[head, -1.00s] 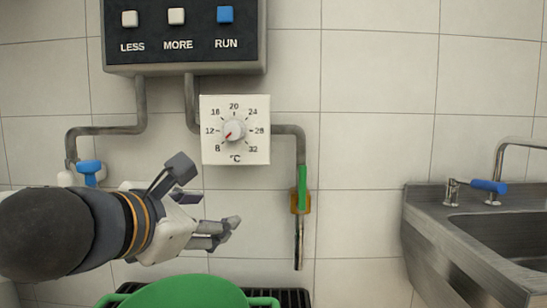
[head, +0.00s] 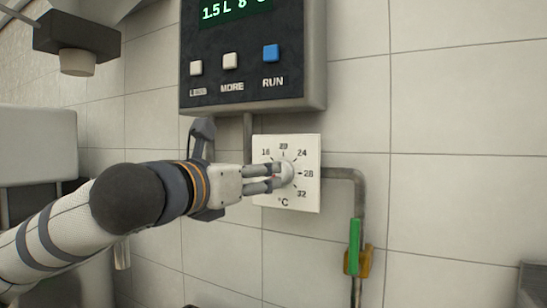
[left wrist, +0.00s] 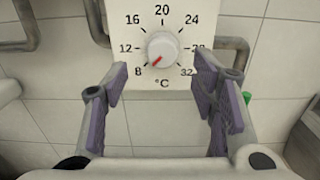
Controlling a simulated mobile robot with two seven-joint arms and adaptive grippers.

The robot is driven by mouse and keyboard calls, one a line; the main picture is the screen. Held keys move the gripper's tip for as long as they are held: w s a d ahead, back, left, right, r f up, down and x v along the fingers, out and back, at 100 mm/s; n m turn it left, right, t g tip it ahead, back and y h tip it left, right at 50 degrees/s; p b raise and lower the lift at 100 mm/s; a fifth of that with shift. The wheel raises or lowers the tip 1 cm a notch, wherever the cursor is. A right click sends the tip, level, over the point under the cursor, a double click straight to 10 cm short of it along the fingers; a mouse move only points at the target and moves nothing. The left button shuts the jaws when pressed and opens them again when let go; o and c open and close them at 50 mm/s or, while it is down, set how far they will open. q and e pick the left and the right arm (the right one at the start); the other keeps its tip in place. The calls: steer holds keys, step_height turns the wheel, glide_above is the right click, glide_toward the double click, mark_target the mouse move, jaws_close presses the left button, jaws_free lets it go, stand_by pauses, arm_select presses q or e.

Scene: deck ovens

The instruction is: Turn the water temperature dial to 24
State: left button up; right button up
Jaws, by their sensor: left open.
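The water temperature dial is a white square plate (head: 309,190) marked in °C with a round white knob (head: 287,173) at its middle. In the left wrist view the knob (left wrist: 162,49) has a red pointer aimed down-left, close to the 8; the 24 is at its upper right. My left gripper (head: 268,178) is in front of the dial, its fingers hiding part of the plate and knob in the head view. In the left wrist view the purple-padded fingers (left wrist: 163,108) are apart, one on each side below the knob, with nothing between them. My right gripper is not in view.
A dark control box (head: 250,60) with LESS, MORE and RUN buttons hangs above the dial; its display reads 1.5 L and 8. A pipe (head: 352,185) runs right from the dial and down to a green-handled valve (head: 354,247).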

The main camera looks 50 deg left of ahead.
mark_target(287, 173)
arm_select(q)
steer(key=x, duration=0.7)
steer(key=shift+f+b, duration=0.2)
steer(key=shift+b, duration=0.1)
steer(key=shift+d, duration=0.2)
steer(key=c, duration=1.2)
